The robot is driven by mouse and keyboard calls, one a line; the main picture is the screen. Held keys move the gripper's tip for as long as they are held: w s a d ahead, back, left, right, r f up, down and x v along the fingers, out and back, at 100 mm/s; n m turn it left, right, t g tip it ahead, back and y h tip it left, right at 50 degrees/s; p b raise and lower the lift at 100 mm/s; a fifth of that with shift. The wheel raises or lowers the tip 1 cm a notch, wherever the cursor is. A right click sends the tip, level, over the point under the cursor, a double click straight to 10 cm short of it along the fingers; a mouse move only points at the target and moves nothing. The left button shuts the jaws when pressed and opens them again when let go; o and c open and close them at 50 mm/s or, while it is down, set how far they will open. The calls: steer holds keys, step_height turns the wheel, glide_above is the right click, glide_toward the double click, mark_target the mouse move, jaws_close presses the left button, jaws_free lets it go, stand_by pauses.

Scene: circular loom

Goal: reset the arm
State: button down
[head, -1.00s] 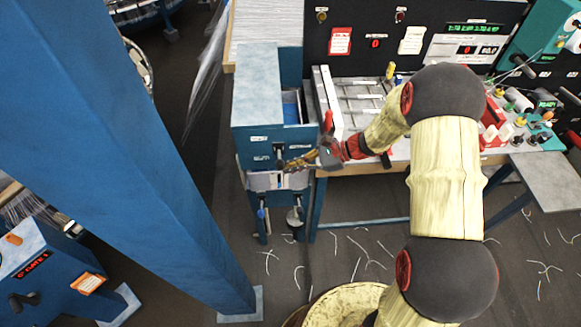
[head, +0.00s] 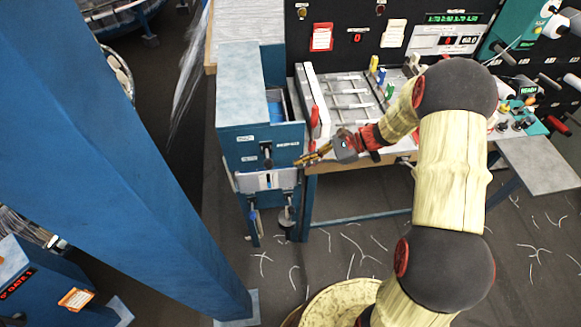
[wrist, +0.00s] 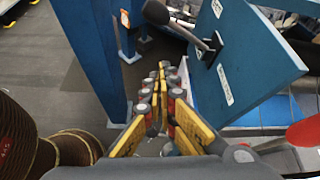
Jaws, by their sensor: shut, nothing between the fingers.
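My gripper (head: 303,160) has yellow and red fingers, drawn together with nothing between them. It is in front of the blue cabinet (head: 240,95), at the right part of its front face. The black handle (head: 266,155) on that face is a short way left of the fingertips, apart from them. In the wrist view my gripper (wrist: 161,75) points up the picture, and the black handle (wrist: 205,42) stands out from the blue panel (wrist: 245,75) beyond and to the right of it.
A bench with a grey slotted tray (head: 350,105) stands right of the cabinet under a black control panel (head: 400,50). A thick blue post (head: 110,170) rises on the left. A grey side table (head: 540,165) is at the right. Thread scraps lie on the dark floor (head: 335,250).

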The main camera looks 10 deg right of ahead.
steer(key=shift+v, duration=0.9)
steer(key=s+d+f+n+g+h, duration=0.25)
steer(key=s+n+h, duration=0.3)
steer(key=s, duration=0.55)
steer(key=s+r+n+t+h+b, duration=0.7)
steer(key=s+r+n, duration=0.5)
steer(key=r, duration=0.5)
steer(key=shift+s+d+r+b, duration=0.15)
steer(key=shift+s+r+b, duration=0.25)
steer(key=shift+s+b, duration=0.45)
